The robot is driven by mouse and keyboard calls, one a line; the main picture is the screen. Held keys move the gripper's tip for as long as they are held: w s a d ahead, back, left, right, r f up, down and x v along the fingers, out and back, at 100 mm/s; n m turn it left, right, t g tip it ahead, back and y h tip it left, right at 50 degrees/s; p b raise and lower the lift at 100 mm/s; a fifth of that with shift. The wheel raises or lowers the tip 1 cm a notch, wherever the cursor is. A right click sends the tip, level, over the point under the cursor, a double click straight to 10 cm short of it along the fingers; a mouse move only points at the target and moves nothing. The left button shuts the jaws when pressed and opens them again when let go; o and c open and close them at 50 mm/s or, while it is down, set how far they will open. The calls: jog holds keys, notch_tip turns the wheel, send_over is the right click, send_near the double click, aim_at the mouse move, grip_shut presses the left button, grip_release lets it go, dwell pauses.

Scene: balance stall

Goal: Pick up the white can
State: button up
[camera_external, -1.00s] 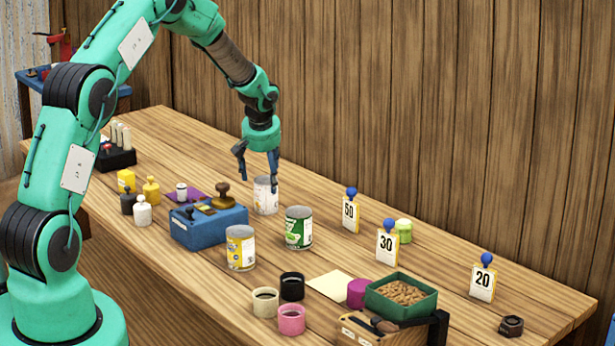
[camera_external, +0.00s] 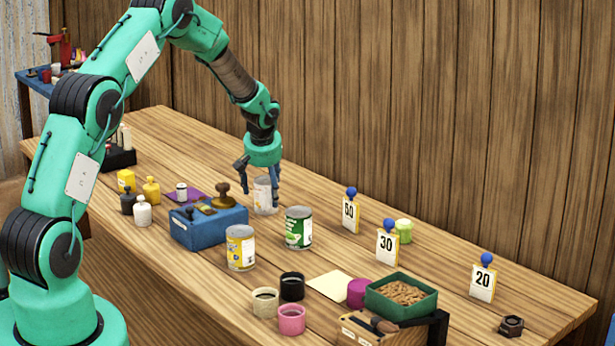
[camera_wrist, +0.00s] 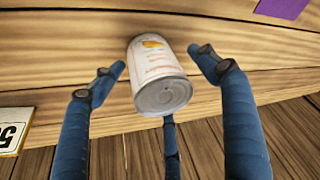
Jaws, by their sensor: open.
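The white can (camera_external: 264,197) stands upright on the wooden table, behind the blue box. In the wrist view the white can (camera_wrist: 158,75) shows its side and one round metal end. My gripper (camera_external: 262,182) is open and is lowered over the can. Its blue fingers (camera_wrist: 158,85) spread around the can in the wrist view, one on each side and one at the bottom of the picture. Gaps show between the two side fingers and the can. Part of the can is hidden by the fingers in the external view.
A blue box with stamps (camera_external: 208,226) stands just in front of the can. A green can (camera_external: 298,228) and a yellow can (camera_external: 240,247) stand nearby. The number card 50 (camera_external: 350,211) is to the right. Bare table lies behind the can.

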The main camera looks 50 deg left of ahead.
jog(key=c, duration=1.4)
jog(key=shift+o, duration=0.2)
jog(key=shift+r, duration=0.1)
notch_tip(320, 180, up, 10)
jog(key=shift+f+p, duration=0.1)
jog(key=shift+p, duration=0.95)
